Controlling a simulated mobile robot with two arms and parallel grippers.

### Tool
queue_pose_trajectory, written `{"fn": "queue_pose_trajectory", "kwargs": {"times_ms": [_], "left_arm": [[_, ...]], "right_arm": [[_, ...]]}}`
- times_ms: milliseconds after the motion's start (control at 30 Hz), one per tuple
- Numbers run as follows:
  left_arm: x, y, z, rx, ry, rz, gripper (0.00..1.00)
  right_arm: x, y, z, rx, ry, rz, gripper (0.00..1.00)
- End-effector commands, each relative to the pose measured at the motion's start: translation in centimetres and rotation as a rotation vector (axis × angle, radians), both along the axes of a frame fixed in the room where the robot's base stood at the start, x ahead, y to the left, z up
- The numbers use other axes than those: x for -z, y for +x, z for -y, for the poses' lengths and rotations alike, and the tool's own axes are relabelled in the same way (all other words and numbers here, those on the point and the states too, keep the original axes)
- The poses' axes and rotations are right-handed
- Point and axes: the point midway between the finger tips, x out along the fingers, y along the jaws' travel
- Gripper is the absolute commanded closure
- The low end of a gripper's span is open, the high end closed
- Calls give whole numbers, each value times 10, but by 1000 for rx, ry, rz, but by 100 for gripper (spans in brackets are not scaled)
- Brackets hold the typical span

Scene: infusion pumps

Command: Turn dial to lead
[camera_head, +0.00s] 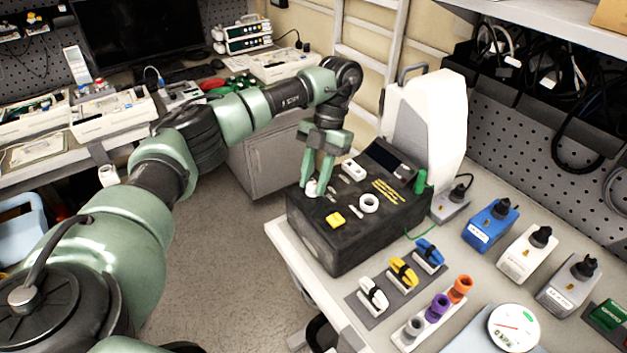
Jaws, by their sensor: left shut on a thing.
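A black device box (322,242) with yellow lettering stands on the white bench on the right. On its top are a small white dial (312,189) near the left edge, a white ring-shaped knob (369,203), a yellow button (335,219) and a white switch (353,169). My left gripper (319,180) reaches down from above with its green fingers at the small white dial. It is shut on that dial, and the fingers partly hide it. Any markings around the dial are too small to read. My right gripper is out of view.
Blue, white and grey boxes with black knobs (491,226) line the bench's right side. Clips in white, yellow and blue (403,271), coloured cylinders (437,307) and a round gauge (513,327) lie in front. A white panel (424,125) stands behind the black box.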

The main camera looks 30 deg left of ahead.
Motion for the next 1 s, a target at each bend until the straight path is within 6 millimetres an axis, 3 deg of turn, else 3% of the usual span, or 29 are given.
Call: {"fn": "queue_pose_trajectory", "kwargs": {"times_ms": [1000], "left_arm": [[2,-3,5,938,-1,1,100]], "right_arm": [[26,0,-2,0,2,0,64]]}}
